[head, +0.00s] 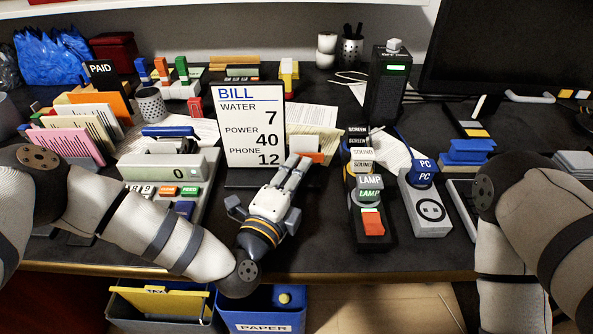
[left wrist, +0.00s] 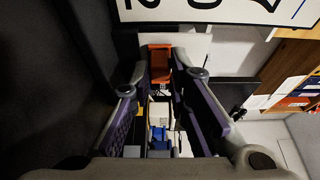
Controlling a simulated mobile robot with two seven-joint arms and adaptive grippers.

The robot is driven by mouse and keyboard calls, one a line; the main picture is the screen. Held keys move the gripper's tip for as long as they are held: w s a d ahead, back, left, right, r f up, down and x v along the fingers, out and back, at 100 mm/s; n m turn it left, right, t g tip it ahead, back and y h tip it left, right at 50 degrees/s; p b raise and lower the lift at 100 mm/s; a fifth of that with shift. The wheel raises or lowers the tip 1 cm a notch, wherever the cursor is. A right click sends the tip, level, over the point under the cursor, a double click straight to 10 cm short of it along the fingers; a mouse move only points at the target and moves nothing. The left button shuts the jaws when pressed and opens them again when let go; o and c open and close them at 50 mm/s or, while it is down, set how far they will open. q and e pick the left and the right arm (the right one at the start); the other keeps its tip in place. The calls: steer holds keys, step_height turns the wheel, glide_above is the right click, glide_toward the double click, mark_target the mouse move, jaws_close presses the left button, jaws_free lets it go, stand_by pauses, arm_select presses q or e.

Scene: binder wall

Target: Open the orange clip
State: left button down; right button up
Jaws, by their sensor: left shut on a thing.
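The orange clip (head: 309,156) sits at the foot of a pale card stand, just right of the white BILL board (head: 252,128). My left gripper (head: 301,166) reaches up from the front edge with its fingertips at the clip. In the left wrist view the clip (left wrist: 160,62) lies between the tips of my two fingers, which are closed on it. Pale paper (left wrist: 178,42) shows just behind the clip. The fingers hide part of the clip in the head view. My right arm comes in at the right, but its gripper is out of view.
A switch strip with an orange-red switch (head: 372,222) and a grey PC socket box (head: 427,206) stand to the right. A grey calculator-like box (head: 168,168) stands to the left.

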arm_select(q)
steer(key=shift+s+d+r+n+t+y+p, duration=0.1)
steer(key=shift+s+d+n+t+y+p, duration=0.15)
steer(key=shift+n+y, duration=0.25)
steer(key=shift+s+d+n+t+y+p, duration=0.1)
steer(key=shift+n+t+y+p, duration=0.15)
steer(key=shift+y, duration=0.45)
steer(key=shift+s+d+n+y, duration=0.2)
steer(key=shift+n+y, duration=0.2)
steer(key=shift+y, duration=0.15)
steer(key=shift+s+d+n+y, duration=0.15)
steer(key=shift+n+y, duration=0.2)
steer(key=shift+y, duration=0.2)
steer(key=shift+s+d+n+y, duration=0.15)
steer(key=shift+d+n+y, duration=0.2)
steer(key=shift+n+y, duration=0.4)
steer(key=shift+s+d+n+y, duration=0.2)
steer(key=shift+n+y, duration=0.25)
steer(key=shift+y, duration=0.45)
steer(key=shift+s+d+n+y, duration=0.1)
steer(key=shift+d+n+y, duration=0.25)
steer(key=shift+y, duration=0.5)
arm_select(e)
steer(key=shift+w+r, duration=0.55)
steer(key=shift+r, duration=0.05)
arm_select(q)
steer(key=c, duration=1.5)
jaws_free()
steer(key=shift+w, duration=0.1)
